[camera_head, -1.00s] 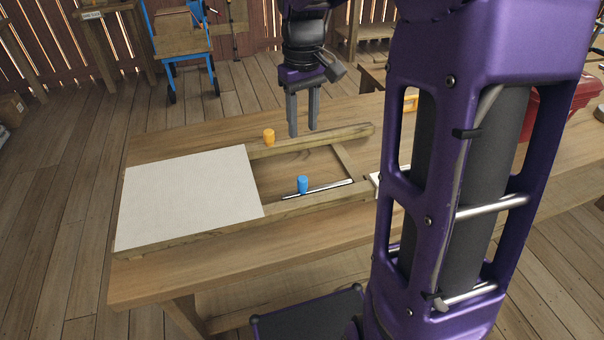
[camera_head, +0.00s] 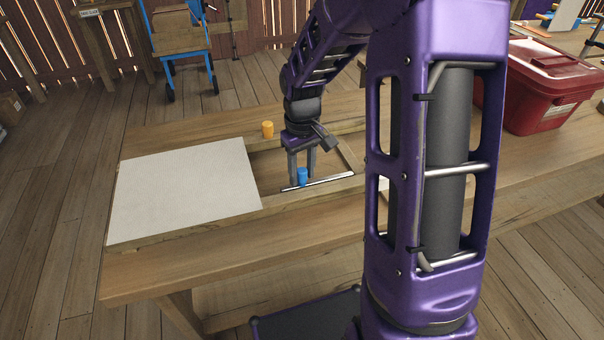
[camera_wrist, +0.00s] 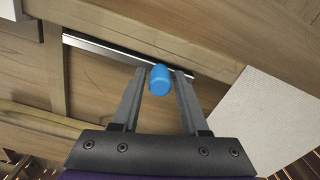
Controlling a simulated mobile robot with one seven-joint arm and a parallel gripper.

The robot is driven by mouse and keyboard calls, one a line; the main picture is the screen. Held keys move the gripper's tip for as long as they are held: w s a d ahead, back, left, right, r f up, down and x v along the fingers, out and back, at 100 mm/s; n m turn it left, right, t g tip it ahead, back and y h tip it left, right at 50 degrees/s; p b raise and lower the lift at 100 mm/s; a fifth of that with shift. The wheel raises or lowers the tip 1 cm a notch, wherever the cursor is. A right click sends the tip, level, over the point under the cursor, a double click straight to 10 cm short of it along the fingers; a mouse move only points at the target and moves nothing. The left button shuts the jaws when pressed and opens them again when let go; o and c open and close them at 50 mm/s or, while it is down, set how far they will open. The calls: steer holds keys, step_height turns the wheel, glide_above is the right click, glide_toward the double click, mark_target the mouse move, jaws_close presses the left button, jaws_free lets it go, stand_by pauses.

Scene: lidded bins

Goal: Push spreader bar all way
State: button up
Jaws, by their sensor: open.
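A thin metal bar (camera_head: 334,181) with a blue cylindrical knob (camera_head: 303,176) lies along the near rail of a wooden frame on the table. I take it for the spreader bar. In the wrist view the bar (camera_wrist: 108,46) crosses beyond my fingers and the blue knob (camera_wrist: 160,79) shows between them. My gripper (camera_head: 301,172) points down inside the frame opening, open, with one finger on either side of the knob. Whether a finger touches the knob, I cannot tell.
An orange knob (camera_head: 267,129) stands by the far rail. A pale panel (camera_head: 185,190) covers the frame's left part; it also shows in the wrist view (camera_wrist: 262,115). A red lidded bin (camera_head: 548,90) stands at the right. My arm hides part of the table.

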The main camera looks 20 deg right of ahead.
steer(key=shift+f, duration=0.1)
jaws_close()
steer(key=shift+w, duration=0.15)
steer(key=shift+w+m, duration=0.7)
steer(key=shift+m, duration=0.1)
steer(key=w+d+m+p, duration=0.1)
steer(key=w+m, duration=0.1)
steer(key=w+d+m+p, duration=0.1)
steer(key=w+m, duration=0.1)
steer(key=w+d+m, duration=0.1)
steer(key=w+m, duration=0.2)
steer(key=shift+d+p, duration=0.15)
steer(key=shift+p, duration=0.25)
steer(key=w+d+m, duration=0.1)
steer(key=d+m, duration=0.1)
steer(key=w+d+m+p, duration=0.1)
steer(key=d+m, duration=0.1)
steer(key=w+d+m+p, duration=0.1)
steer(key=d+m, duration=0.1)
steer(key=shift+w+d+m, duration=0.2)
steer(key=shift+w+m, duration=0.1)
steer(key=shift+m, duration=0.1)
steer(key=shift+w+d+m+p, duration=0.15)
steer(key=shift+d+m+p, duration=0.4)
steer(key=shift+d+m, duration=0.65)
